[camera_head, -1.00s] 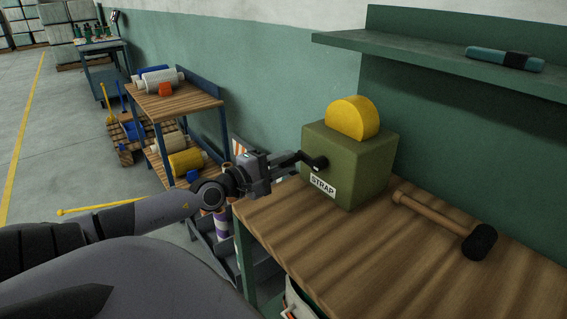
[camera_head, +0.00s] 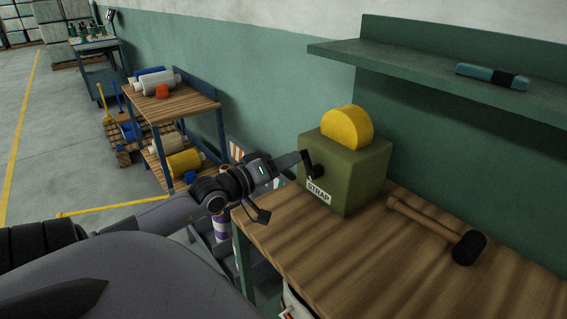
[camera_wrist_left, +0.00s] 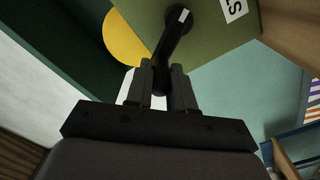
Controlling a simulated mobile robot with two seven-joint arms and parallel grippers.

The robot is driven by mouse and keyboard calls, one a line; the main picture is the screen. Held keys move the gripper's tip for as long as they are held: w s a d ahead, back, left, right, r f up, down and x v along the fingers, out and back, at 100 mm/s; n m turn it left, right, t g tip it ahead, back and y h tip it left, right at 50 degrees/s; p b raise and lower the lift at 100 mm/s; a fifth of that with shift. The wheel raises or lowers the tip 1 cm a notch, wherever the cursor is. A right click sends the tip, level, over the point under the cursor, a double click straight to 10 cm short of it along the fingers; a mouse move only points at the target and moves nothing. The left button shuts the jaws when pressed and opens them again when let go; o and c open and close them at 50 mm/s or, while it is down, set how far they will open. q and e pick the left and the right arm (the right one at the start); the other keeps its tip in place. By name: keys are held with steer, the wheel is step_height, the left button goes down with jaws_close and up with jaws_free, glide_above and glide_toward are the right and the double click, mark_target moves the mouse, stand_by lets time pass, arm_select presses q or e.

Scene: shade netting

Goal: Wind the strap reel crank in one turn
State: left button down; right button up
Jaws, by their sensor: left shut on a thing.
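The strap reel is an olive-green box (camera_head: 357,170) with a white STRAP label (camera_head: 318,191) and a yellow disc (camera_head: 347,128) rising from its top. Its black crank (camera_head: 317,171) is on the box's left face; in the left wrist view the crank arm (camera_wrist_left: 177,34) runs up from between my fingers to the box. My left gripper (camera_head: 305,160) is shut on the crank handle (camera_wrist_left: 159,82), with a finger on either side. The wrist is rolled in the head view. My right gripper is in neither view.
The box stands on a wooden bench (camera_head: 330,250). A mallet (camera_head: 440,231) lies to its right. A green wall shelf (camera_head: 430,75) above holds a teal and black object (camera_head: 492,76). A shelf rack (camera_head: 190,104) with rolls stands at the left.

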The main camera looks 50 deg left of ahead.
arm_select(q)
steer(key=d+m+b, duration=0.1)
steer(key=m, duration=0.1)
steer(key=m+b, duration=0.2)
steer(key=d+m+b, duration=0.1)
steer(key=m+b, duration=0.1)
steer(key=shift+s+d+r, duration=0.15)
steer(key=shift+d, duration=0.15)
stand_by(0.4)
steer(key=c, duration=1)
jaws_free()
steer(key=shift+r, duration=0.1)
steer(key=shift+s, duration=0.1)
